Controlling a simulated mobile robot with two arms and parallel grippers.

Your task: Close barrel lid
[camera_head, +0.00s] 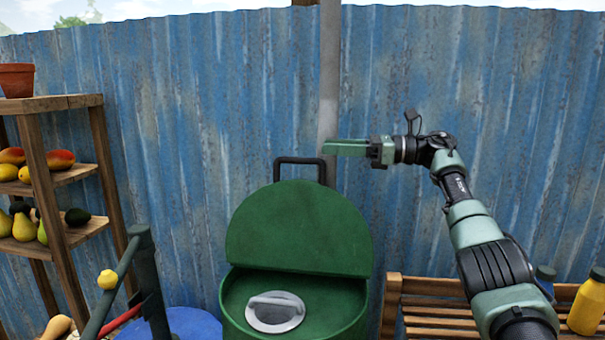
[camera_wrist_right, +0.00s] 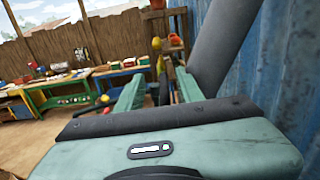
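The green barrel (camera_head: 340,322) stands low in the middle of the head view. Its round green lid (camera_head: 298,228) is raised, standing nearly upright at the back of the barrel. A black handle (camera_head: 299,160) sits on the lid's upper edge. My right gripper (camera_head: 340,148) points left, just above and to the right of the handle, and appears apart from it. In the right wrist view its two green fingers stand apart with nothing between them (camera_wrist_right: 158,88). The barrel and lid cannot be made out there. My left gripper is not in view.
A grey round metal piece (camera_head: 275,312) shows in the barrel opening. A blue corrugated wall (camera_head: 440,90) stands behind. A wooden fruit shelf (camera_head: 75,103) and a dark green frame (camera_head: 148,275) are left. A slatted wooden bench (camera_head: 440,310) and yellow bottle (camera_head: 586,308) are right.

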